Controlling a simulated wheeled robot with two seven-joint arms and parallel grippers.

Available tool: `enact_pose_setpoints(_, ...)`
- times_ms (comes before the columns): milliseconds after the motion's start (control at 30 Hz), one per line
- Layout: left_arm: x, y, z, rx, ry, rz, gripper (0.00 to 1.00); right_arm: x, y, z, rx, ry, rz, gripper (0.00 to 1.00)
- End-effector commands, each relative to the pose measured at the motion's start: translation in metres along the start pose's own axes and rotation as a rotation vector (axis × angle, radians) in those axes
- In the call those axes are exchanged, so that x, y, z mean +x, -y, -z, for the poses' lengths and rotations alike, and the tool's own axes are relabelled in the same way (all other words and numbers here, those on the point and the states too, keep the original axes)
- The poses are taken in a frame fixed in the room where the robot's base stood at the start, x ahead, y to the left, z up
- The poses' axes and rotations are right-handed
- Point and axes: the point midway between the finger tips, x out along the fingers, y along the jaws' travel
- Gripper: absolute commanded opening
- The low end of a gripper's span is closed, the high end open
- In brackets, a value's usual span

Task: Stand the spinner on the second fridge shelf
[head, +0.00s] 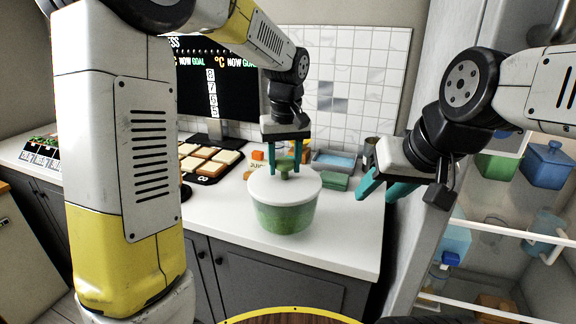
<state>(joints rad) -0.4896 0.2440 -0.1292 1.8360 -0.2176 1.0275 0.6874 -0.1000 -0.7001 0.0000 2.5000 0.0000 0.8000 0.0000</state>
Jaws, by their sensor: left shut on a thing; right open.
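The spinner (285,212) is a green bowl with a white lid and a green knob on top. It is upright at the front edge of the white counter; I cannot tell if it touches the counter. My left gripper (286,170) comes down from above and is shut on the knob. My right gripper (382,190) is open and empty, right of the spinner and in front of the fridge side. The fridge (515,232) stands open at the right, with white-edged shelves. My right arm hides part of its upper inside.
Blue and green containers (548,165) stand on an upper fridge shelf, and a blue-capped bottle (449,260) and a blue jug (543,249) are lower. A tray of bread slices (208,162), a screen (215,92) and a blue-grey bin (335,161) are on the counter (345,230).

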Motion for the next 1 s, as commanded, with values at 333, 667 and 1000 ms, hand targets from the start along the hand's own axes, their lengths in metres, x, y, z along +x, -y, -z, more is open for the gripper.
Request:
enact_pose_setpoints(333, 0.008, -0.008, 0.038, -0.001, 0.000, -0.001, 0.00, 0.000, 0.000, 0.000, 0.000, 0.000, 0.000, 0.43)
enact_pose_setpoints(667, 0.023, -0.010, 0.044, 0.001, 0.001, 0.000, 0.00, 0.000, 0.000, 0.000, 0.000, 0.000, 0.000, 0.43)
enact_pose_setpoints(1000, 0.045, -0.010, 0.041, 0.000, 0.000, -0.001, 0.00, 0.000, 0.000, 0.000, 0.000, 0.000, 0.000, 0.43)
